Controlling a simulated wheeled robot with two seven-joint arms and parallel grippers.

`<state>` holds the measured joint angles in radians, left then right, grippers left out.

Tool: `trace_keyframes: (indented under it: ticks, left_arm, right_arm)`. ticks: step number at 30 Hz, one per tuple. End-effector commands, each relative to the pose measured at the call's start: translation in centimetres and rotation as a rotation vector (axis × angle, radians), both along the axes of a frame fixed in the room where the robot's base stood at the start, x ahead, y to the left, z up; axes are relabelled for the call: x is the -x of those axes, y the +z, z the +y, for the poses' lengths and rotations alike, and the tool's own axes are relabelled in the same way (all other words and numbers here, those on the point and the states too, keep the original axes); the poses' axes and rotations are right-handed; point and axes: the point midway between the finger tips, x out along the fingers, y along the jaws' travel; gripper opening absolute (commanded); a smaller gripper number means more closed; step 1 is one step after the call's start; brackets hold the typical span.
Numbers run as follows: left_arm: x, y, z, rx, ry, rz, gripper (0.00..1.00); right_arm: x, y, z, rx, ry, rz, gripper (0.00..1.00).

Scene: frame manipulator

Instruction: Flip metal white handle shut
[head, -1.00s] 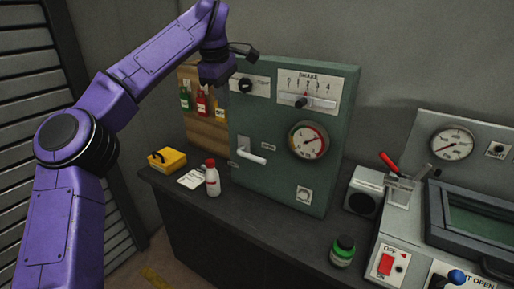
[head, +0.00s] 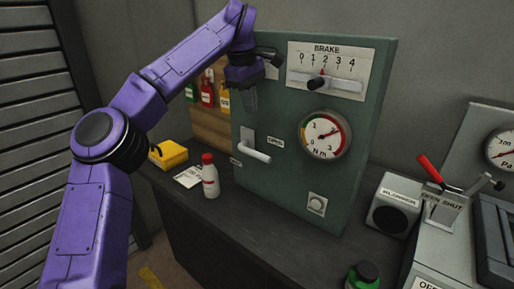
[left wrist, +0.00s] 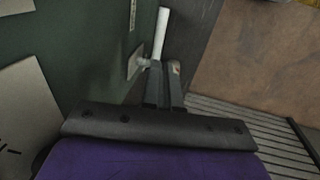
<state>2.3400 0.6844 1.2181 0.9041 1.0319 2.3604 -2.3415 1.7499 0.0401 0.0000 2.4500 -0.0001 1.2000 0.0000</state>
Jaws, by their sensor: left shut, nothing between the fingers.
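The white metal handle (head: 256,153) is a short bar on a pale plate on the front of the green panel (head: 285,185). It points right and slightly down, near an OPEN label (head: 276,143). My left gripper (head: 250,108) is above the handle in the head view, fingers down, shut and empty. In the left wrist view the fingertips (left wrist: 163,68) are close together, and the white handle (left wrist: 162,32) shows just beyond them. I cannot tell whether they touch. My right gripper is not in view.
A BRAKE slider (head: 322,83), a dial gauge (head: 325,135) and a button (head: 317,203) are on the same panel. A white bottle with a red cap (head: 210,178) and a yellow box (head: 168,154) stand on the dark bench (head: 225,225). A red lever (head: 430,168) is at right.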

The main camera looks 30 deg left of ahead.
Motion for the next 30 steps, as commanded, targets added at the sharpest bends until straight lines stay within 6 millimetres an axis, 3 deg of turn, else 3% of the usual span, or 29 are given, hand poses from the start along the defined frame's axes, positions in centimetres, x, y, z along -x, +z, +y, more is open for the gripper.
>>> trace_keyframes:
  ticks: [5, 21, 30]
  left_arm:
    - [-0.1, -0.6, 0.0, 0.001, 0.000, 0.001, 0.00]
    - [-2.0, -11.1, 0.1, 0.001, 0.003, 0.004, 0.00]
    - [-2.5, -13.7, 0.0, 0.002, 0.005, 0.001, 0.00]
  right_arm:
    - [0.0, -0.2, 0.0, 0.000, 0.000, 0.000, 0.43]
    - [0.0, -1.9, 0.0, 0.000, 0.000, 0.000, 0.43]
    - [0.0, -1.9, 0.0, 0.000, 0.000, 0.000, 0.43]
